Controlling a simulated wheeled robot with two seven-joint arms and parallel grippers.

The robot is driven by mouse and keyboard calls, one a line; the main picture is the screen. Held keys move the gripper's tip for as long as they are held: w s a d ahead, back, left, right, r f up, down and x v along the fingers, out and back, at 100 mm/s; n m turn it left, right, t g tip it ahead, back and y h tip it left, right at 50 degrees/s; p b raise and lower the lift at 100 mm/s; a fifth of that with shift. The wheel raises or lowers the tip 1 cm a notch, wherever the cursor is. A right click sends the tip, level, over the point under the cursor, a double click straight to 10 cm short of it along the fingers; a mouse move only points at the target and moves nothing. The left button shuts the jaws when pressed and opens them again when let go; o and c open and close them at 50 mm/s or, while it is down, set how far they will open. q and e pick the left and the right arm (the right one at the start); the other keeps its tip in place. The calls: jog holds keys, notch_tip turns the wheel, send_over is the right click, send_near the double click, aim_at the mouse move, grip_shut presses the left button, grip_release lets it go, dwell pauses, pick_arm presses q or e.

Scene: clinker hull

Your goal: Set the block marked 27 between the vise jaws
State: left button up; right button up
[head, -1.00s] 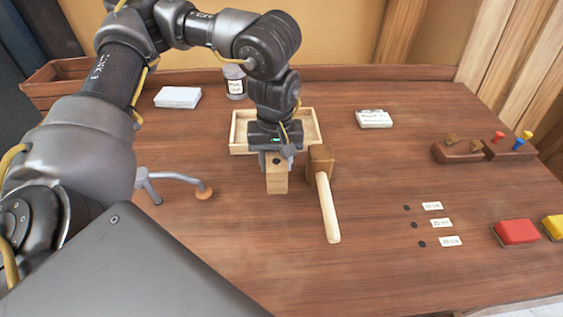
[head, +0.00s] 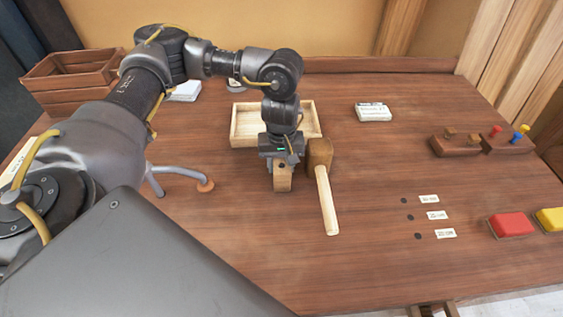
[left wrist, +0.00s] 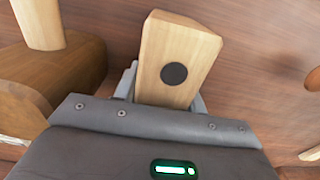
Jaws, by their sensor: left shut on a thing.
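My left gripper (head: 283,168) is shut on a pale wooden block (head: 284,183), close to the left of the mallet. In the left wrist view the block (left wrist: 165,45) sticks out from between the fingers and shows a round dark spot on its face. No number 27 can be read on it. I cannot tell whether the block touches the bench. I cannot make out vise jaws; a bent grey metal bar (head: 172,171) with a brown round end stands at the left, partly hidden by my arm. My right gripper is not in view.
A mallet (head: 328,205) lies right of the block. An open wooden tray (head: 240,141) is behind it. The front middle of the bench is clear.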

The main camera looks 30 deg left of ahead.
pick_arm(q)
jog(key=shift+f, duration=0.1)
jog(key=o, duration=1.2)
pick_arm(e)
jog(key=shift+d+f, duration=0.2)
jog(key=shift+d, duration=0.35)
